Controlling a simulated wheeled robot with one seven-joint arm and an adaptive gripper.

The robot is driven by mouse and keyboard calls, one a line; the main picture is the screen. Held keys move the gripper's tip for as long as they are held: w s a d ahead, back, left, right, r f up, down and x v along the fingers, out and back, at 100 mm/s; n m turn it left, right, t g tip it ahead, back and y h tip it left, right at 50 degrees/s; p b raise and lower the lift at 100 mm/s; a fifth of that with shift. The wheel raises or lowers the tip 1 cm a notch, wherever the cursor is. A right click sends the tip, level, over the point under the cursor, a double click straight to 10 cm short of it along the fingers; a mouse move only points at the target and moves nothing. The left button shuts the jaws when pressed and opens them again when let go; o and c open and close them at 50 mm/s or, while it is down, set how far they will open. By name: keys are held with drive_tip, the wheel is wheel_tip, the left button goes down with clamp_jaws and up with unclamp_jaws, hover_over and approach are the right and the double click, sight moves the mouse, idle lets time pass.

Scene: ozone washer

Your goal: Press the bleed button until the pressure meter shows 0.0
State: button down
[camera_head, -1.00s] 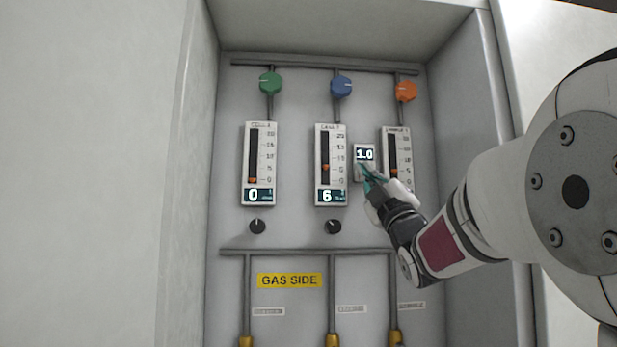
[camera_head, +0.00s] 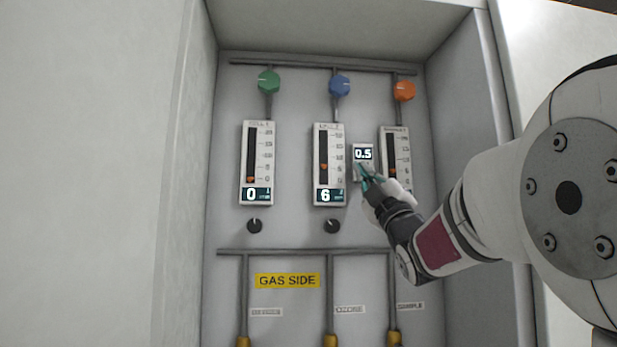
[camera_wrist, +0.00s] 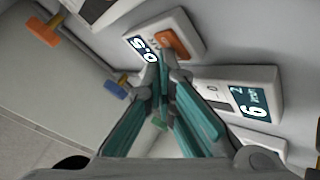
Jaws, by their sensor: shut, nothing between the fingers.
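The small white pressure meter (camera_head: 363,148) on the back panel reads 0.5; its lit display also shows in the wrist view (camera_wrist: 144,49). An orange button (camera_wrist: 181,42) sits on the meter's face beside the display, in the wrist view. I take it to be the bleed button. In the head view my gripper hides that lower part of the meter. My gripper (camera_head: 363,172) is shut and empty, its tips together at the meter's lower part. In the wrist view the tips (camera_wrist: 160,72) overlap the meter's edge; contact with the button cannot be made out.
Flow gauges stand left (camera_head: 256,163) and right (camera_head: 394,150) of a middle gauge (camera_head: 328,164) close beside my gripper. Green (camera_head: 268,82), blue (camera_head: 340,86) and orange (camera_head: 404,91) knobs sit above. Pipes run below, and cabinet walls enclose the panel.

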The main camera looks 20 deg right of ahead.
drive_tip(key=shift+s, duration=0.15)
drive_tip(key=shift+s+a+f, duration=0.1)
drive_tip(key=shift+s+a, duration=0.15)
drive_tip(key=shift+s, duration=0.3)
idle(0.3)
drive_tip(key=s, duration=0.1)
drive_tip(key=s+a, duration=0.1)
drive_tip(key=s, duration=0.2)
drive_tip(key=shift+s+a+p, duration=0.25)
drive_tip(key=shift+s+p, duration=0.15)
idle(0.7)
